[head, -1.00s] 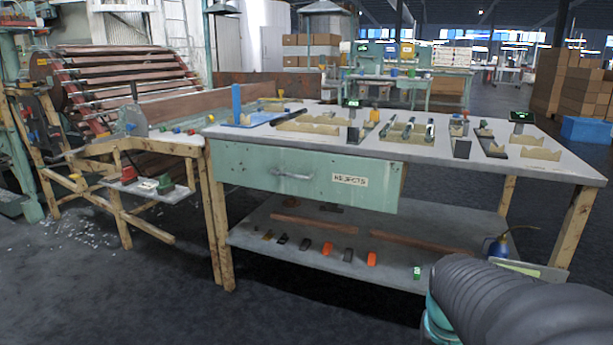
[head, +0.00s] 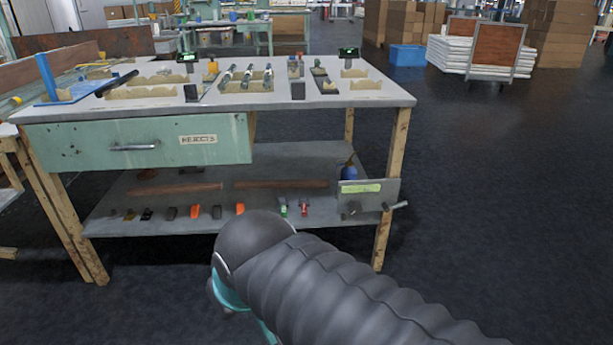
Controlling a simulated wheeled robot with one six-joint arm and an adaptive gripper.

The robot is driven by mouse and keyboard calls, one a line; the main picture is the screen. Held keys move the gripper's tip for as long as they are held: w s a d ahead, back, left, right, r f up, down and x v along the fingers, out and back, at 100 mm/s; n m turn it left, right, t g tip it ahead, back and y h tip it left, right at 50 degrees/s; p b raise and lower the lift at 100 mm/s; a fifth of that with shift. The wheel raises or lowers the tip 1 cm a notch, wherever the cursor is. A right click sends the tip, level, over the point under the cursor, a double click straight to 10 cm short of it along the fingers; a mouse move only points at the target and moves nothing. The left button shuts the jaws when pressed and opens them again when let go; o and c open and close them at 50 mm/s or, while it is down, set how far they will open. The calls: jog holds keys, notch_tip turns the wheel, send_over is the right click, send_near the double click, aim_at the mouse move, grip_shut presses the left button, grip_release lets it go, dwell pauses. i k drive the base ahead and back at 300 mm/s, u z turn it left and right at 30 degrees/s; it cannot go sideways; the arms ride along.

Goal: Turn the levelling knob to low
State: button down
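No knob can be made out for certain as the levelling knob. A grey panel (head: 377,192) with a yellow-green label, too small to read, is at the right front corner of the workbench's lower shelf. A small dark knob-like part (head: 352,209) is on its lower left, and a grey handle-like part (head: 397,205) sticks out at its lower right. What they set cannot be told. My arm reaches in from the lower right, in front of the bench and below the panel. My gripper is not seen; the arm's near end hides whatever is behind it.
The workbench (head: 300,103) has a drawer marked REJECTS (head: 140,144) and cardboard cradles, glass tubes and small displays on top. A blue oil can (head: 348,171) and several small coloured parts are on its lower shelf (head: 300,158). Dark floor (head: 500,190) is clear to the right.

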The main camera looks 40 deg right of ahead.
aim_at(355, 208)
jog(key=z, duration=2.8)
jog(key=k, duration=0.55)
jog(key=u, duration=0.45)
